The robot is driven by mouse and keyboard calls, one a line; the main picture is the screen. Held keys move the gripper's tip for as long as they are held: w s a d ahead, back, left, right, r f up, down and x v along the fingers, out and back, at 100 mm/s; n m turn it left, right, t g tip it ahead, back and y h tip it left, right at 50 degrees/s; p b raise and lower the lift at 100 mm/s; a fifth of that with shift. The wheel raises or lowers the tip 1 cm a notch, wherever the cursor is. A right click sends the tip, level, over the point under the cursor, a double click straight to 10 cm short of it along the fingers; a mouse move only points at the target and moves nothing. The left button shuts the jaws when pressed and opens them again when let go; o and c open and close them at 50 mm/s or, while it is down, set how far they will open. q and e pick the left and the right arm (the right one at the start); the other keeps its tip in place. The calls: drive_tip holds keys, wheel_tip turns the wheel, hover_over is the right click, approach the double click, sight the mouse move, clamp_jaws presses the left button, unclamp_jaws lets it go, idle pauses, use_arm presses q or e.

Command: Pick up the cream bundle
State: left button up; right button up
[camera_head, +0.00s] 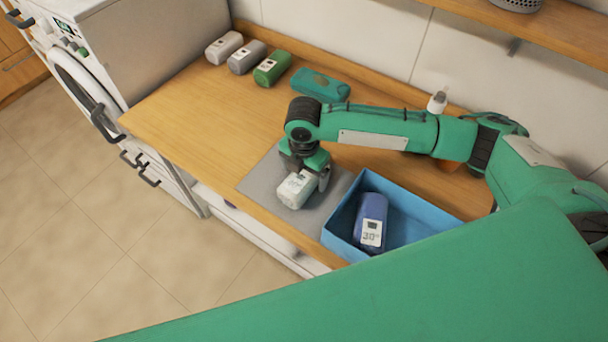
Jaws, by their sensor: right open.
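The cream bundle (295,191), a pale rounded block with a printed label, lies on the grey mat (262,183) near the table's front edge. My right gripper (308,176) is right over it, pointing down, with its jaws open. One finger shows at the bundle's right side; the other is hard to make out. I cannot tell whether the fingers touch the bundle. My left gripper is not in view.
A blue open bin (408,238) stands right of the mat, holding a blue bundle (371,215). Pale (223,47), grey (246,57) and green (271,68) bundles line the back left, with a teal item (320,84) beside them. The wooden table's left part is clear.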

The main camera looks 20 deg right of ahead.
sight(304, 173)
drive_tip(key=shift+f, duration=0.4)
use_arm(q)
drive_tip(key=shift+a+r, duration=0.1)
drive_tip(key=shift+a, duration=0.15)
use_arm(e)
drive_tip(key=shift+f, duration=0.2)
drive_tip(key=c, duration=1.3)
drive_tip(key=shift+r, duration=0.15)
